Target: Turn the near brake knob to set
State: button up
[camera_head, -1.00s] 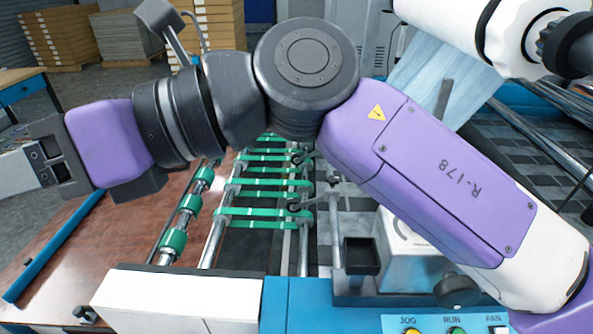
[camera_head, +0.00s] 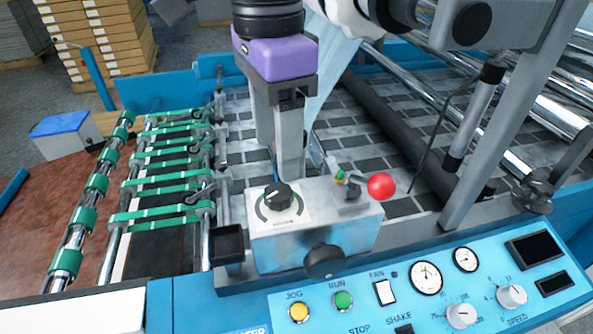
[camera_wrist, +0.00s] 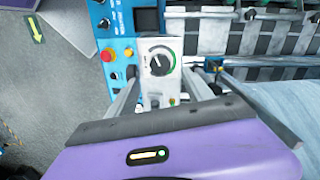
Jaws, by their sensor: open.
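A black brake knob (camera_head: 278,195) sits on a white dial plate with a dark arc, on top of a pale metal box (camera_head: 345,235). A dial with a black knob (camera_wrist: 158,62) and a green arc also shows in the wrist view, between my fingers. My gripper (camera_head: 282,165) points down just above and behind the knob in the head view. Its fingers are apart with nothing between them, and I see no contact with the knob. The knob's small marks are too fine to read.
A red ball handle (camera_head: 381,187) stands right of the knob on the box. A black round knob (camera_head: 325,262) sticks out of its front. A blue control panel (camera_head: 440,290) lies in front. Green-banded rollers (camera_head: 165,185) lie left, and a post (camera_head: 515,115) rises right.

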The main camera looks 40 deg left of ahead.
aim_at(278, 191)
notch_tip(278, 191, down, 7)
jog(key=shift+f, duration=0.2)
dwell(0.3)
grip_shut()
